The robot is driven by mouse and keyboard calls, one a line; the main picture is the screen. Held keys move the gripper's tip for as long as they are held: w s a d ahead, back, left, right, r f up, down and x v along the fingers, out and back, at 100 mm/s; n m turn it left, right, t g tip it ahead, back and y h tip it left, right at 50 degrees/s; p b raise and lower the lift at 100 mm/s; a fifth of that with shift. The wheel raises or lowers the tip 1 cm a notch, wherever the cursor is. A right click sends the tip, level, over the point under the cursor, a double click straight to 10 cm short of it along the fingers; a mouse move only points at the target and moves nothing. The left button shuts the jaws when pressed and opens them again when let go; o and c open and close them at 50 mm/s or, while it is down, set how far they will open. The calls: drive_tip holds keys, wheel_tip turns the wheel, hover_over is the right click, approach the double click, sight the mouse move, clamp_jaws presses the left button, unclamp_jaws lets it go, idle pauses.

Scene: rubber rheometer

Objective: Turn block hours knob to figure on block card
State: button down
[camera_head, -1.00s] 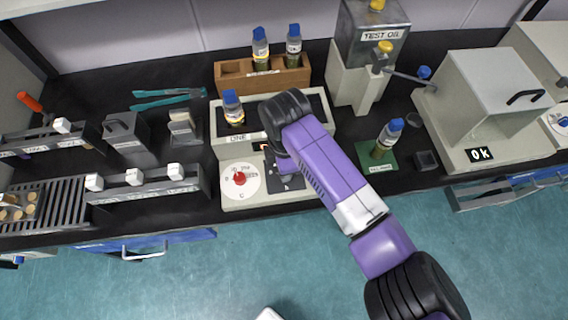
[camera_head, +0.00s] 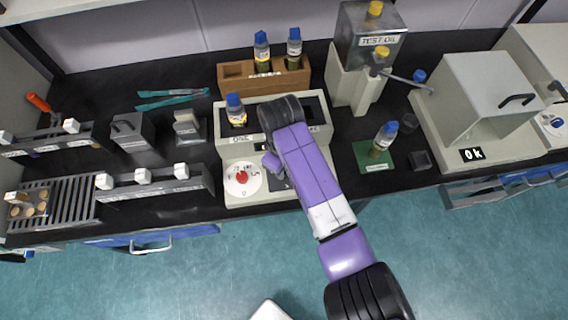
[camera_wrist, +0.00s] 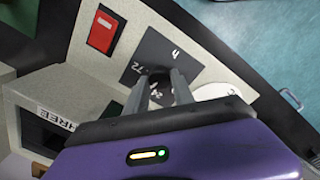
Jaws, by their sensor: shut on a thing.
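The block hours dial is a dark square plate (camera_wrist: 162,52) marked "h", with figures including 72 and 24, in the wrist view. In the head view most of this plate (camera_head: 279,184) is under my arm. My gripper (camera_wrist: 162,88) reaches down over the plate, its two grey fingers shut on the hours knob, which is mostly hidden between them. The knob's pointing direction cannot be read. A white round dial with a red knob (camera_head: 242,177) sits left of the hours plate in the head view. I cannot make out a block card.
The block unit's back part carries a blue-capped bottle (camera_head: 236,110). A red switch (camera_wrist: 103,32) and a "THREE" label (camera_wrist: 57,118) show in the wrist view. A wooden bottle rack (camera_head: 264,78) stands behind, and a bottle on a green mat (camera_head: 374,158) stands to the right.

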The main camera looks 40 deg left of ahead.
drive_tip(key=shift+w+r+m, duration=0.1)
drive_tip(key=shift+r+m, duration=0.05)
drive_tip(key=shift+m, duration=0.45)
drive_tip(key=c, duration=1.1)
unclamp_jaws()
drive_tip(key=shift+s+r+b, duration=0.2)
drive_tip(key=shift+r+b, duration=0.2)
drive_tip(key=shift+r, duration=3.45)
drive_tip(key=shift+s, duration=0.1)
